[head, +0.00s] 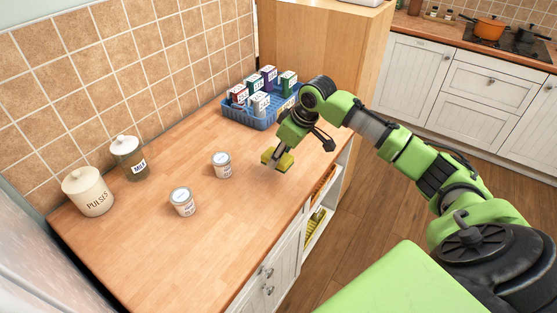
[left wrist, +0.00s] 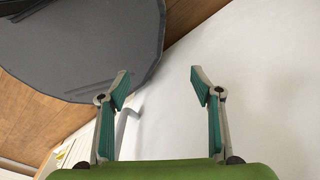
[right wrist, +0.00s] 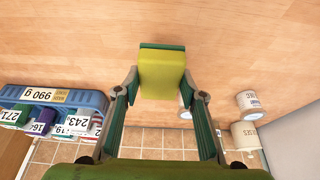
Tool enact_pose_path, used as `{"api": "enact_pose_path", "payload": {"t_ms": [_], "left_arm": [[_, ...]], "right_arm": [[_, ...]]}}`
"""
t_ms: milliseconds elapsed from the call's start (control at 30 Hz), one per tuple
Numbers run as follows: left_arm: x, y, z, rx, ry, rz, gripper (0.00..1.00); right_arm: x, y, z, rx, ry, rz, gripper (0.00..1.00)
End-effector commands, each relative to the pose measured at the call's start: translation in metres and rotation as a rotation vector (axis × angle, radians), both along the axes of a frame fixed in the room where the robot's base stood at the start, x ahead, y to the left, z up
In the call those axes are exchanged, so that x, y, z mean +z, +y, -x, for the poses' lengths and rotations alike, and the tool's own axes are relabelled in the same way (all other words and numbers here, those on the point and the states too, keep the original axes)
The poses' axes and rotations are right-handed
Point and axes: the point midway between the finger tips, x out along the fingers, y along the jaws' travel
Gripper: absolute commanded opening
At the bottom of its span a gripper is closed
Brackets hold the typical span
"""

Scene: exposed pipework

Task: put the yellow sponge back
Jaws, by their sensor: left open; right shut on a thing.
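The yellow sponge (right wrist: 162,75) is held between the fingers of my right gripper (right wrist: 162,88) in the right wrist view. In the head view my right gripper (head: 278,160) is over the wooden counter, near its right edge, with the sponge (head: 283,162) partly hidden by the fingers. The sponge has a darker green layer along one side. I cannot tell the exact gap between sponge and counter. My left gripper (left wrist: 157,88) is open and empty in the left wrist view, before a pale surface; it is not in the head view.
A blue crate (head: 262,122) of labelled boxes stands at the counter's back. Two labelled tins, one nearer (head: 183,202) and one farther (head: 222,166), stand mid-counter. A PULSES canister (head: 87,192) and a glass jar (head: 128,158) stand by the tiled wall. The front counter (head: 215,250) is clear.

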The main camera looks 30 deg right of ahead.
Motion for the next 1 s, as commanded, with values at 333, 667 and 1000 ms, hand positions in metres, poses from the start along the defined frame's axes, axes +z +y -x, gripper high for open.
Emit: {"api": "enact_pose_path", "payload": {"t_ms": [333,667,1000], "left_arm": [[0.011,0.003,0.005,-0.004,0.006,-0.004,0.59],[0.021,0.008,0.005,-0.002,0.007,-0.01,0.59],[0.02,0.009,0.005,-0.001,0.007,-0.011,0.59]], "right_arm": [[-0.028,-0.008,-0.019,-0.001,0.003,0.0,0.2],[-0.055,-0.008,-0.019,0.0,-0.003,0.001,0.2],[-0.057,-0.008,-0.018,0.0,-0.001,0.0,0.54]]}}
